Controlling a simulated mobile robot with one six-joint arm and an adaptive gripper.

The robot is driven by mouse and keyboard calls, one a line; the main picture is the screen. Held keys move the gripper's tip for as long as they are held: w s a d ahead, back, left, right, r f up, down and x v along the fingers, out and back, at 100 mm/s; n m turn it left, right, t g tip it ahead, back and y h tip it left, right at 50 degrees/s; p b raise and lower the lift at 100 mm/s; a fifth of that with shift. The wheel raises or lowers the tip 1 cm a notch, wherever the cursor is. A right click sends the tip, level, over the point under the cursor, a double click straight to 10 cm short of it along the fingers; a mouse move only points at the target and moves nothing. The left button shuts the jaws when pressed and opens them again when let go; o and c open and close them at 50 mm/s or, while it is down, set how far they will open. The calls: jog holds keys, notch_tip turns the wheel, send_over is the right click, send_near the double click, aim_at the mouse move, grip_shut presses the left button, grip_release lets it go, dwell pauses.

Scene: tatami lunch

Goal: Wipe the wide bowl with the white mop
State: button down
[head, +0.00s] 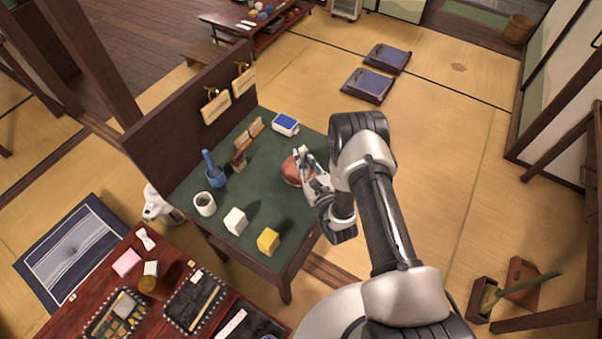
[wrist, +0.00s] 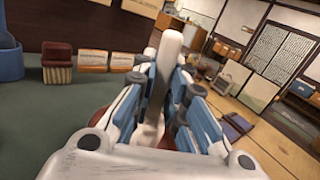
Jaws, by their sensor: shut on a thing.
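The wide bowl (head: 289,174) is reddish brown and stands near the right edge of the green-topped table (head: 262,190). My gripper (head: 304,160) is over it and hides part of it. In the wrist view my gripper (wrist: 165,95) is shut on a pale upright piece, which looks like the white mop (wrist: 171,45). The mop's lower end is hidden by the fingers. Reddish parts of the bowl (wrist: 110,136) show low behind the fingers. I cannot tell whether the mop touches the bowl.
Open tatami lies to the right.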

jog(key=shift+d, duration=0.1)
jog(key=n+y+b, duration=0.1)
jog(key=n+g+y, duration=0.1)
jog(key=y, duration=0.1)
jog(key=shift+w+d+f+b, duration=0.1)
jog(key=shift+w+b, duration=0.1)
jog(key=shift+b, duration=0.2)
jog(key=n+g+y+b, duration=0.3)
jog(key=shift+f+y, duration=0.15)
jog(key=shift+y, duration=0.25)
jog(key=n+g+y+b, duration=0.2)
jog(key=n+g+b, duration=0.1)
jog(key=g+b, duration=0.1)
jog(key=n+g+y+b, duration=0.2)
jog(key=n+g+b, duration=0.1)
jog(key=g+b, duration=0.1)
jog(key=shift+w+a+f+g+b, duration=0.1)
jog(key=shift+a+g+b, duration=0.2)
jog(key=shift+g, duration=0.5)
jog(key=shift+r+n+g+y+p, duration=0.25)
jog(key=shift+n+g+y+p, duration=0.05)
jog(key=shift+n+g, duration=1.1)
jog(key=shift+g, duration=0.6)
jog(key=shift+r, duration=0.1)
